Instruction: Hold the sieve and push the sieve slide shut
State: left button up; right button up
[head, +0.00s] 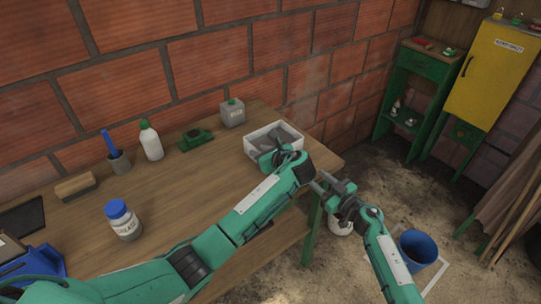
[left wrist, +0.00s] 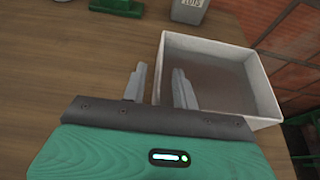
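A pale, shallow rectangular box, apparently the sieve (head: 262,131), sits at the right end of the wooden bench. It also shows in the left wrist view (left wrist: 262,88). I cannot make out a separate slide on it. My left gripper (head: 279,150) is at the near side of the sieve. In the left wrist view its two fingers (left wrist: 159,88) are apart, with the sieve's left wall between or just beyond them; contact does not show. My right gripper (head: 326,185) hangs off the bench's right end, its fingers seemingly apart and empty.
A blue bucket (head: 417,250) is on the floor at right. A brick wall is behind.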

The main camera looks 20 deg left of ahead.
pick_arm(q)
jog(key=shift+x, duration=1.5)
grip_shut()
